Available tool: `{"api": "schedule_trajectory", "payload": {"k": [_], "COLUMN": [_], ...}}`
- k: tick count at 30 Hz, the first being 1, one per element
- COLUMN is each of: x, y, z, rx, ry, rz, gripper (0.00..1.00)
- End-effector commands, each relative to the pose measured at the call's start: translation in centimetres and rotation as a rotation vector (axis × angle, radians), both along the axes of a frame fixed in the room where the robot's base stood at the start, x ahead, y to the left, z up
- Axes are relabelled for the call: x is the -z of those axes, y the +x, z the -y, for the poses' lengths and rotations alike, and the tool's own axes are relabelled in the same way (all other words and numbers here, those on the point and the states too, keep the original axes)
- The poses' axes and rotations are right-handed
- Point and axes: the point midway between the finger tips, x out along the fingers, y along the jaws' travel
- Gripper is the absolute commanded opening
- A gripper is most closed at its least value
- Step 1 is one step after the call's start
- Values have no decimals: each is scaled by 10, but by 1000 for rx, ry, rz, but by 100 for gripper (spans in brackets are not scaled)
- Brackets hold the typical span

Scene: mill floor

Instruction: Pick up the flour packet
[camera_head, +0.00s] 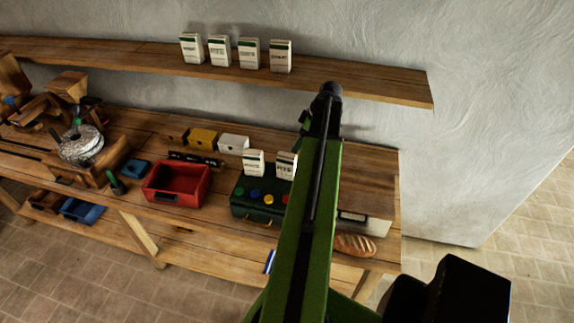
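Several white packets with dark green tops and small dark print stand upright in a row on the upper shelf: a first packet (191,48), a second (219,50), a third (249,54) and a fourth (281,56). Two similar packets stand on the dark green box on the bench, a left one (253,163) and a right one (286,165) partly behind my arm. The print is too small to tell which packet is flour. My green arm reaches up the middle of the picture. Its dark end (325,115) is near the shelf's front edge; the fingers cannot be made out.
The shelf (385,88) is bare right of the packets. On the bench are a red bin (176,184), the green box (243,201) with coloured buttons, yellow and white small boxes, and a mill (80,144). A bread loaf (355,245) lies low on the right.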

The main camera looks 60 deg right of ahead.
Motion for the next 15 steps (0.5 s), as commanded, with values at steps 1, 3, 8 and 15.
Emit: {"api": "schedule_trajectory", "payload": {"k": [1,3,8,15], "x": [12,25,60,106], "y": [2,7,20,39], "z": [-1,-2,-4,-9], "rx": [0,0,-1,0], "ry": [0,0,-1,0], "rz": [0,-1,-1,-1], "gripper": [73,73,73,73]}}
